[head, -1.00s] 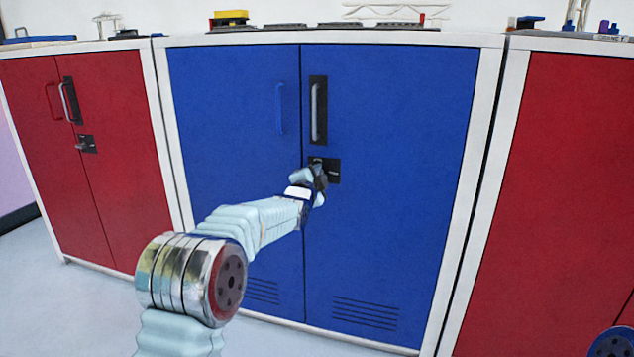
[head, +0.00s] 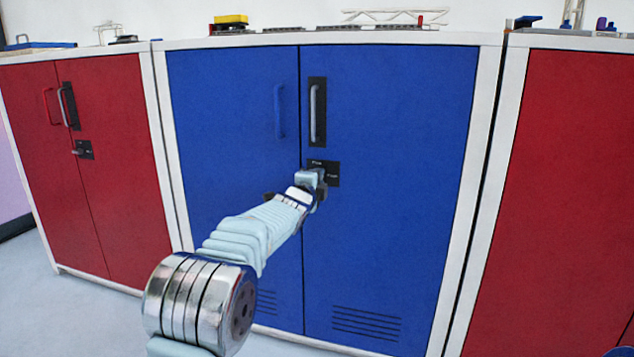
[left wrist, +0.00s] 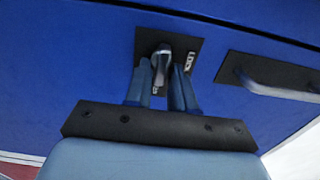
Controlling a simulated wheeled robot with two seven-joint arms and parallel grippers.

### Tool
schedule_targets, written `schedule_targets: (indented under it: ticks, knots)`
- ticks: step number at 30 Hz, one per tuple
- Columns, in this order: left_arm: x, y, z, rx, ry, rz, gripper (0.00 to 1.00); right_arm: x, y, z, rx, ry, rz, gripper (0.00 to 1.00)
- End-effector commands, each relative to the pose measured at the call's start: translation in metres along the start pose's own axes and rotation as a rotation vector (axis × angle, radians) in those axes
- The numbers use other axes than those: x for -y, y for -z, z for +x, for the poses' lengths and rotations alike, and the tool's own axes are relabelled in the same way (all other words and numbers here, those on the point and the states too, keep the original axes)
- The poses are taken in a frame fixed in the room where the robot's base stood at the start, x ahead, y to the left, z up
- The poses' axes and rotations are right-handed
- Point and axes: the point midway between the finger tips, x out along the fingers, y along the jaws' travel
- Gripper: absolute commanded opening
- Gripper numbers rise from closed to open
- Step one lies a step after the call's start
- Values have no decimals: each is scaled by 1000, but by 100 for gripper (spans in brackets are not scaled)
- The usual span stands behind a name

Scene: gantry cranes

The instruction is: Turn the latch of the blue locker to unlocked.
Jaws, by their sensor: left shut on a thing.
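The blue locker (head: 400,120) stands in the middle of the head view with both doors shut. Its latch sits on a small black plate (head: 333,172) below the black-backed handle (head: 318,110). My left gripper (head: 318,182) is at the plate and covers most of the latch there. In the left wrist view, the grey latch lever (left wrist: 161,62) lies between the two blue fingers of my left gripper (left wrist: 163,85), which are shut on it. White lettering shows on the plate (left wrist: 150,40) beside the lever. My right gripper is out of view.
A red locker (head: 110,190) with its own latch (head: 83,150) stands on the left, and another red locker (head: 570,190) on the right. Model parts, including a white truss (head: 395,16), lie on the tops. Pale floor is free at lower left.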

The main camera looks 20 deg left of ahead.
Motion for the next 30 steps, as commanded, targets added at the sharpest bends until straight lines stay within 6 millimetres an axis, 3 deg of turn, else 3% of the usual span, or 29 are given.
schedule_targets:
  ticks: [8, 9, 11, 23, 30]
  knots:
    - [-1, 1, 0, -1, -2, 1, 0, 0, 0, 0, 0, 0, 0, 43]
    - [-1, 1, 0, -1, -2, 1, 28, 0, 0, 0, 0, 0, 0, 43]
    - [-1, 1, 0, -1, -2, 1, 38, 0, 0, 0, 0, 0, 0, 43]
    - [0, 1, -8, -1, 0, 0, 38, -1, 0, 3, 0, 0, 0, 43]
    - [-2, 2, -58, -3, 0, -5, 38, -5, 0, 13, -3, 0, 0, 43]
